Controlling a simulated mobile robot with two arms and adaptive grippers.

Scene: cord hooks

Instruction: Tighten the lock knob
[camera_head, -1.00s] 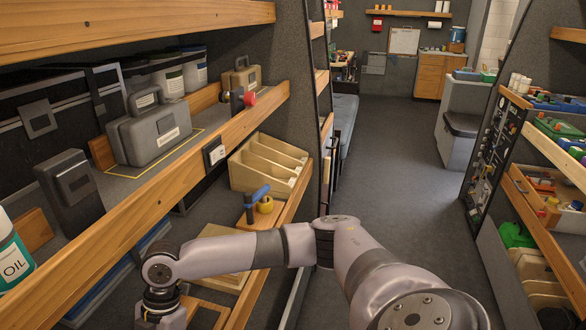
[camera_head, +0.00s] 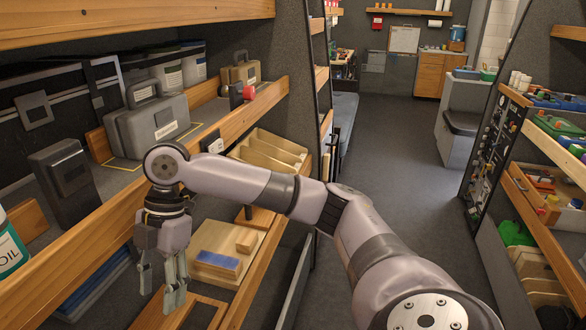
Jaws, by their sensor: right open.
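My left gripper is not in view.
The upper shelf's wooden front lip (camera_head: 120,210) runs beside my right arm. Below are a wooden board with a blue block (camera_head: 217,263) and a divided wooden tray (camera_head: 268,150). The aisle floor (camera_head: 400,170) is clear.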

